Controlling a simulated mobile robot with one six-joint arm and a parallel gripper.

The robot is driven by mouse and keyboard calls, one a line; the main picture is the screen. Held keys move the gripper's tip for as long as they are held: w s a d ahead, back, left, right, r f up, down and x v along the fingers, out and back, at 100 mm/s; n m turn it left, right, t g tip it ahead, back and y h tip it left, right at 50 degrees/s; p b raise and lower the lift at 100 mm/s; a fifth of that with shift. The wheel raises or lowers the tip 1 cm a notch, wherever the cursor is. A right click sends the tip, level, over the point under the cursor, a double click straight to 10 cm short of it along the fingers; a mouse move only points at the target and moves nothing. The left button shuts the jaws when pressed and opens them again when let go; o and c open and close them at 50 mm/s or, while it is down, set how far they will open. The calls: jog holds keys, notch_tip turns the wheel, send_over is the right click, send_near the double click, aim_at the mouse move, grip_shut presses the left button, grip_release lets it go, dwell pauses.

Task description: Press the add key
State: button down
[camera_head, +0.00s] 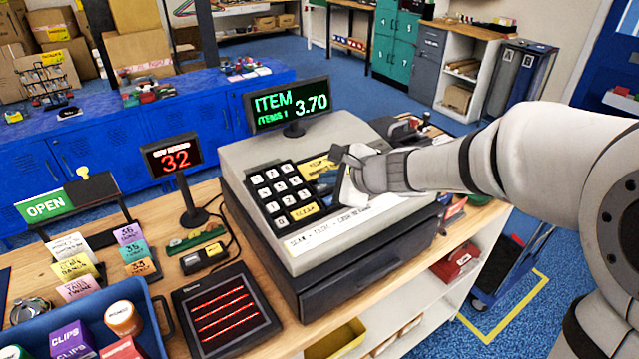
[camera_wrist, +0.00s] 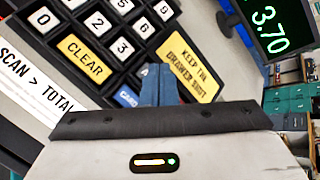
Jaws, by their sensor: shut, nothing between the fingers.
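I cannot read an add key in either view; that part of the keypad is partly hidden by my gripper (camera_head: 340,170). In the wrist view my gripper (camera_wrist: 159,72) is shut and empty, its fingertips over the keypad's right side, beside the yellow drawer notice (camera_wrist: 189,66). I cannot tell whether they touch a key.
The register's display (camera_head: 288,103) reads ITEM 3.70. A small red display (camera_head: 172,157) showing 32 stands left of the register (camera_head: 345,262). A scanner plate (camera_head: 222,312) and a blue tray (camera_head: 157,335) with small boxes lie on the counter at front left.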

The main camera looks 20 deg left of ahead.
jog(key=shift+r, duration=0.3)
jog(key=r+p, duration=0.2)
jog(key=r, duration=0.1)
jog(key=d+r+p, duration=0.1)
jog(key=r+p, duration=0.1)
jog(key=shift+s, duration=0.4)
dwell(0.5)
jog(key=s+d+f+n+g+h, duration=0.1)
jog(key=s+d+n+h, duration=0.2)
jog(key=d, duration=0.6)
jog(key=s+d+f+n+h, duration=0.1)
jog(key=s+d+n+h, duration=0.2)
jog(key=s+d+n, duration=0.3)
jog(key=s+d+f+n+g+h, duration=0.1)
jog(key=s+d+n+h, duration=0.3)
jog(key=s+d, duration=0.6)
jog(key=d+n, duration=0.1)
jog(key=d, duration=0.2)
jog(key=shift+s+d+f+n+g, duration=0.25)
jog(key=shift+d+f+n+g, duration=0.05)
jog(key=shift+d+f, duration=0.1)
